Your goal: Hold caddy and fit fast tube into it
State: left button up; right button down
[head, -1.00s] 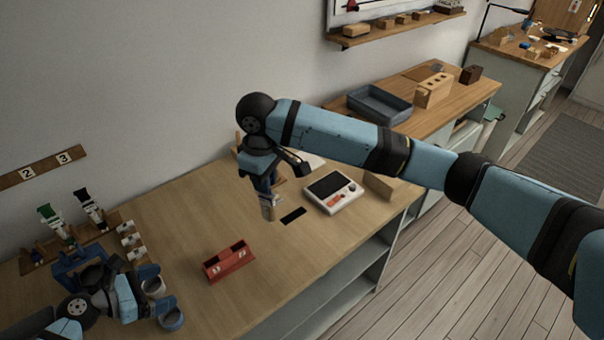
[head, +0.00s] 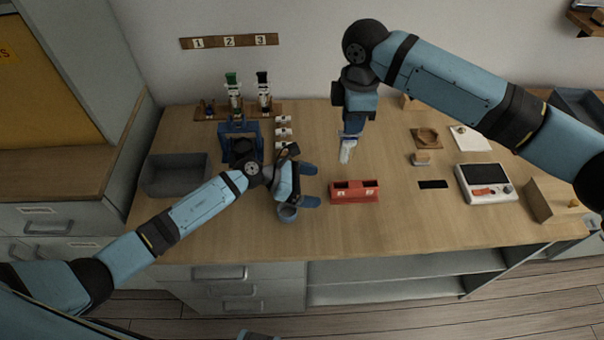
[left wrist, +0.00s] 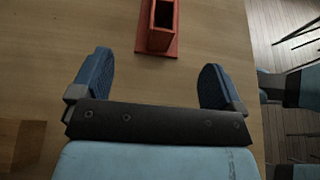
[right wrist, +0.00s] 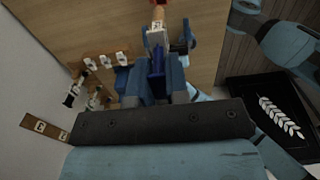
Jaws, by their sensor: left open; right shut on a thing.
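The red caddy (head: 354,195) stands on the table with dark openings in its top. It also shows at the top of the left wrist view (left wrist: 161,40). My left gripper (head: 311,185) is open and empty just left of the caddy, its two fingers pointing at it and apart from it. My right gripper (head: 352,130) is shut on a pale tube (head: 346,152) and holds it hanging, slightly tilted, beyond the caddy. In the right wrist view the tube (right wrist: 157,38) shows a white label with a dark mark too small to read.
A blue rack (head: 226,140), a wooden stand (head: 205,114) with nutcracker-like figures and a grey tray (head: 165,178) are at the left. A white scale-like device (head: 485,182) sits right.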

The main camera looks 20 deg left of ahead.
aim_at(332, 189)
pick_arm(q)
jog(key=x, duration=0.6)
jog(key=shift+w+d+f, duration=0.1)
jog(key=c, duration=1)
jog(key=shift+c, duration=0.3)
pick_arm(e)
jog(key=shift+f, duration=4.2)
